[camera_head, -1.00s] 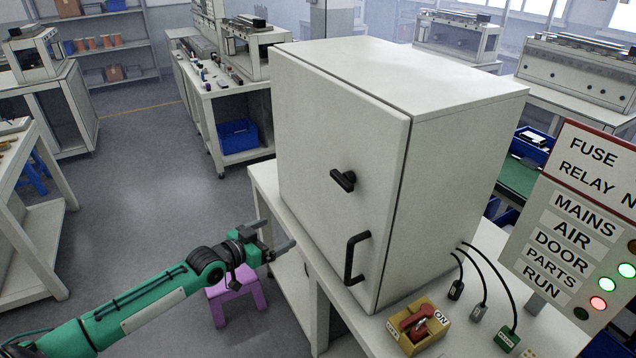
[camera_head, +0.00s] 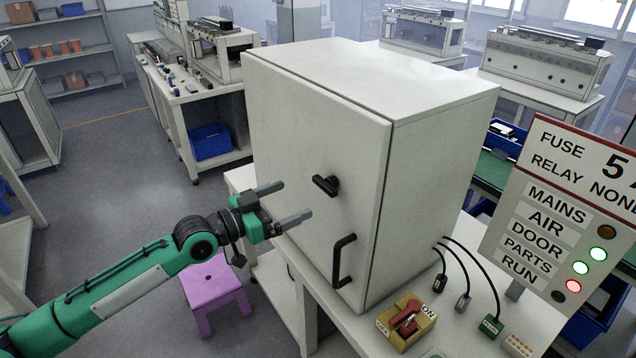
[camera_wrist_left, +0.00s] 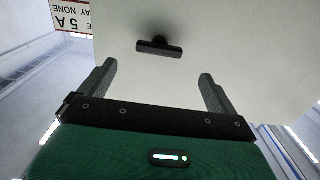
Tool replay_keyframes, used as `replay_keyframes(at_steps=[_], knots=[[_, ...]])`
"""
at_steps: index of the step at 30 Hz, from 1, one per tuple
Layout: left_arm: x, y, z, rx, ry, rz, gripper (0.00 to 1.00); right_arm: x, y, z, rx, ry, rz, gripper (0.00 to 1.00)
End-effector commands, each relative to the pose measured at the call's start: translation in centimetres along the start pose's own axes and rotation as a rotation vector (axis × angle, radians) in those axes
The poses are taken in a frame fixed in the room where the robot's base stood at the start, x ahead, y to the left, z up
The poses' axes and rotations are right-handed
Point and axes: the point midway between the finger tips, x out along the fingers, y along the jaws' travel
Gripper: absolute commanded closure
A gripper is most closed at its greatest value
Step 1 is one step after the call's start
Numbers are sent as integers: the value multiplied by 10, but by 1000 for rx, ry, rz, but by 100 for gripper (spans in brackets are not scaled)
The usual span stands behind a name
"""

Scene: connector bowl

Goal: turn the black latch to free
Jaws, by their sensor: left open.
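The black latch (camera_head: 326,185) is a short bar on the front door of a light grey cabinet (camera_head: 315,130). It lies slightly tilted in the head view. In the left wrist view the latch (camera_wrist_left: 159,47) sits level, ahead of and between the fingertips. My left gripper (camera_head: 289,203) is open and empty, left of the latch and apart from it. Its two fingers also show in the left wrist view (camera_wrist_left: 157,76). A black door handle (camera_head: 342,262) is below the latch. The door is closed. My right gripper is not in view.
A yellow switch box with a red knob (camera_head: 407,322) stands on the table in front of the cabinet. Several black cables (camera_head: 470,262) run beside it. A status sign (camera_head: 565,215) stands at right. A purple stool (camera_head: 212,288) is below my left arm.

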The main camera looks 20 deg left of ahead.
Motion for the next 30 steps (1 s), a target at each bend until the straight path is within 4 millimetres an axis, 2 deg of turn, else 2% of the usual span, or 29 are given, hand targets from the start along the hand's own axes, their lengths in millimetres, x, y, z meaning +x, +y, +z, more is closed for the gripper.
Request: replay_keyframes(at_steps=[1, 9, 15, 21, 29, 30], knots=[[8, 0, -5, -2, 3, 1, 5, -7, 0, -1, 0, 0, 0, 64], [50, 0, -4, -3, 2, 0, 5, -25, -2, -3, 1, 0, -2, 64], [75, 0, -2, -1, 0, 0, 5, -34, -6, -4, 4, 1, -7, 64], [85, 0, 0, 0, 0, 0, 5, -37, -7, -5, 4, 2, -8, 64], [86, 0, 0, 1, -1, 0, 5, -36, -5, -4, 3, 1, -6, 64], [86, 0, 0, 1, -1, 0, 11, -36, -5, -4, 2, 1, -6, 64]])
